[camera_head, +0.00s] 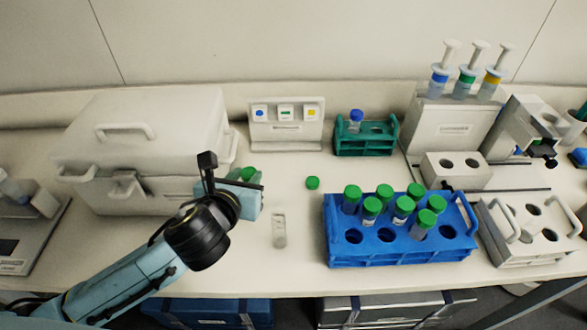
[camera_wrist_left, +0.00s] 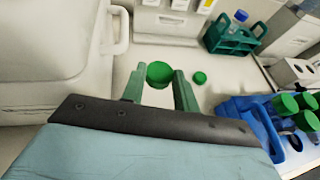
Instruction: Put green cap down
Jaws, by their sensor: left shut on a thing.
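My left gripper (camera_head: 246,180) is shut on a green cap (camera_head: 248,173) above the bench, in front of the white box's right side. In the left wrist view the same held cap (camera_wrist_left: 160,74) sits between the tips of the two teal fingers. A second green cap (camera_head: 312,183) lies loose on the bench to the right of the gripper; it also shows in the left wrist view (camera_wrist_left: 200,78). The gap between the held cap and the bench is hard to judge. My right gripper is not in view.
A clear tube (camera_head: 279,230) is on the bench near the front. A blue rack (camera_head: 400,250) with several green-capped tubes stands to the right. A green rack (camera_head: 365,145) with a blue-capped tube stands behind. The white box (camera_head: 150,140) is at left. Bench around the loose cap is clear.

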